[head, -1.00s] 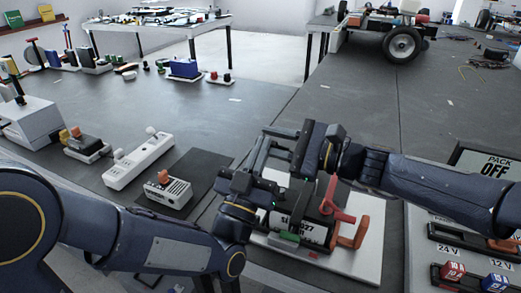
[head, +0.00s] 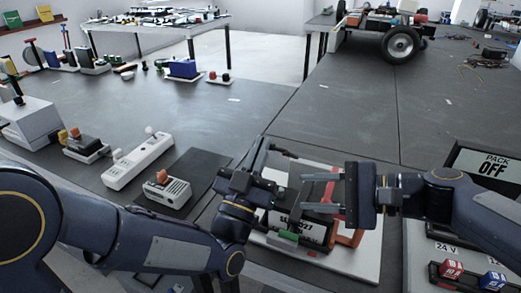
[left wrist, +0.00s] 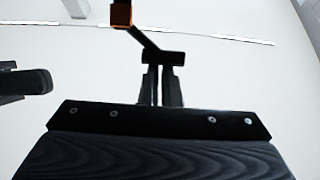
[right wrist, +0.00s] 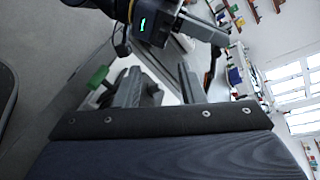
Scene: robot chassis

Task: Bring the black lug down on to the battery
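The battery (head: 305,229), dark with a white-lettered label, lies on the white board in the head view, partly hidden by both grippers. My left gripper (head: 272,186) is beside and above its left end. In the left wrist view, its fingers (left wrist: 161,80) are nearly together on a black crossbar, which looks like the black lug (left wrist: 162,57). A thin black arm runs from it to an orange block (left wrist: 121,15). The lug's contact with the battery is hidden. My right gripper (head: 304,192) is open and empty over the battery's right side; its spread fingers also show in the right wrist view (right wrist: 160,78).
A red lever (head: 328,190) and orange bracket (head: 350,237) stand close to the right gripper. A green block (head: 288,236) is at the battery's front. A white power strip (head: 139,160) and small charger (head: 167,190) lie left. The display (head: 485,165) reads PACK OFF.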

